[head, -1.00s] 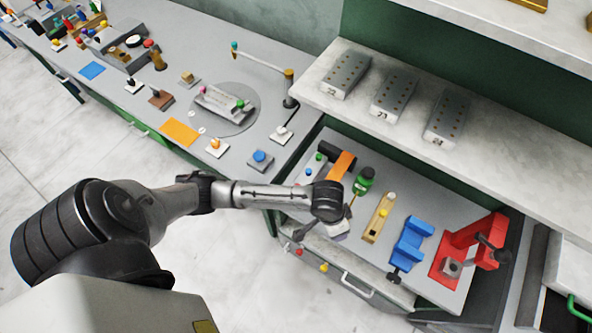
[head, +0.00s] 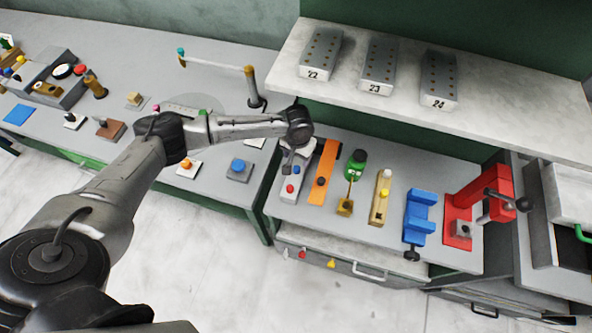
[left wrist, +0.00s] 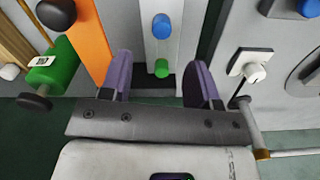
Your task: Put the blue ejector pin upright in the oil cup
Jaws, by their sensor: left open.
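A pale grey block (head: 293,179) at the left end of the right bench carries small coloured knobbed pins. Its blue pin (head: 296,170) stands behind a red one, and the blue one also shows in the left wrist view (left wrist: 162,26) beside a green pin (left wrist: 161,68). My left gripper (head: 288,158) is above this block, its purple fingers (left wrist: 161,88) open and apart on either side of the strip, with nothing between them held. My right gripper is out of view.
An orange strip (head: 325,165), a wooden strip (head: 380,200), a blue vise (head: 419,220) and a red press (head: 465,205) stand to the right. The shelf (head: 480,110) with several-holed grey blocks overhangs behind. A lamp-like post (head: 251,85) stands at the left.

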